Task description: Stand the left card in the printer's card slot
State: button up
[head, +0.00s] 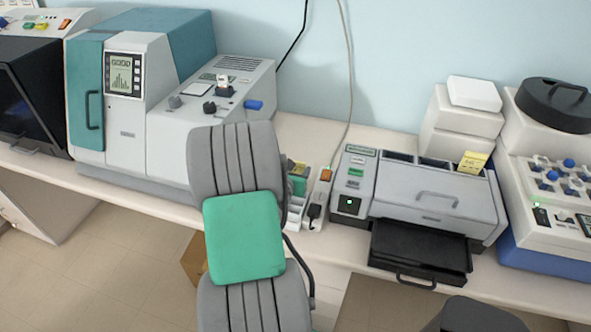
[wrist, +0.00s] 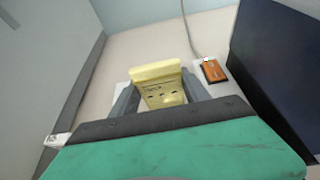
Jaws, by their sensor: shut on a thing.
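A yellow card (wrist: 155,72) with dark print sits between the two grey fingers of my gripper (wrist: 161,97) in the wrist view. The fingers are shut on it from both sides. Its lower end is hard to make out. In the head view my arm hides most of the gripper, which is near the power strip between the two large machines. A second yellow card (head: 473,161) stands upright in the right part of the top of the grey printer-like machine (head: 435,197). The other top slots of that machine look empty.
A power strip with an orange switch (head: 326,174) lies close to the gripper; the switch also shows in the wrist view (wrist: 213,70). A teal and grey analyser (head: 135,85) stands left. A black tray (head: 420,247) juts out in front. A white machine (head: 560,200) stands right.

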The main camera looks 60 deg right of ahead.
jog(key=shift+r, duration=0.15)
jog(key=shift+f, duration=0.2)
jog(key=o, duration=1.4)
jog(key=shift+c, duration=0.2)
